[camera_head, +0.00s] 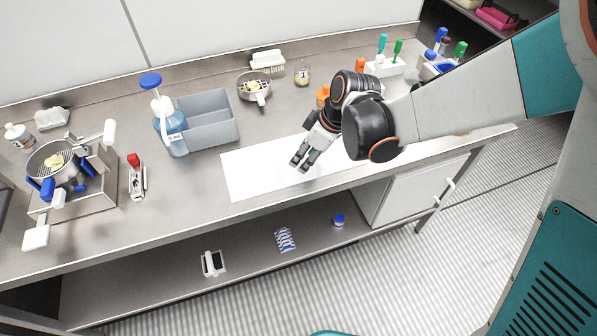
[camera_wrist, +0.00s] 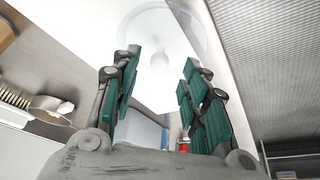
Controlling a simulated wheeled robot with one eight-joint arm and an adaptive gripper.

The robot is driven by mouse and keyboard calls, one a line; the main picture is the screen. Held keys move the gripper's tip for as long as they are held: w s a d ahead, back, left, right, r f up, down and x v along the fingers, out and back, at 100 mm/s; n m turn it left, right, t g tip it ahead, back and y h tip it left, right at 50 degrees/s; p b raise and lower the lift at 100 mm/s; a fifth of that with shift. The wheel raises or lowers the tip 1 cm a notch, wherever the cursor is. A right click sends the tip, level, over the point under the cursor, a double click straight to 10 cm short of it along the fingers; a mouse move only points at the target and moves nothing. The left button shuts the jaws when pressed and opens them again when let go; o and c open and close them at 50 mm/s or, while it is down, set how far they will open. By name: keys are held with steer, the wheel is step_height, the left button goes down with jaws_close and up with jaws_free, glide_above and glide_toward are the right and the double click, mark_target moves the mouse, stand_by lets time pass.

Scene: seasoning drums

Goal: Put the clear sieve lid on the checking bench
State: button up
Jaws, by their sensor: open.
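The clear sieve lid is a see-through disc with a small pale knob, lying on a white mat (camera_head: 250,175) on the metal bench (camera_head: 190,210). In the wrist view the lid (camera_wrist: 185,15) spans the space just beyond my fingertips, with its knob between the finger lines. In the head view it is hard to make out against the white, near my fingertips. My gripper (camera_head: 303,160) is open and points down over the mat, with green-padded fingers apart and nothing between them; it also shows in the wrist view (camera_wrist: 160,72). I cannot tell whether the fingers touch the lid.
A grey bin (camera_head: 215,122) and a blue-topped bottle (camera_head: 168,122) stand left of the mat. A sieve pan (camera_head: 255,90) and a brush (camera_head: 268,62) are behind. A pot on a stand (camera_head: 75,185) is far left. Orange items are close behind my gripper. The front bench edge is near.

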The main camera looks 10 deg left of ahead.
mark_target(300, 163)
steer(key=b+x, duration=0.2)
steer(key=x, duration=0.2)
steer(key=shift+w+a, duration=0.1)
steer(key=shift+r, duration=0.1)
steer(key=shift+c, duration=0.2)
jaws_close()
steer(key=shift+r, duration=0.1)
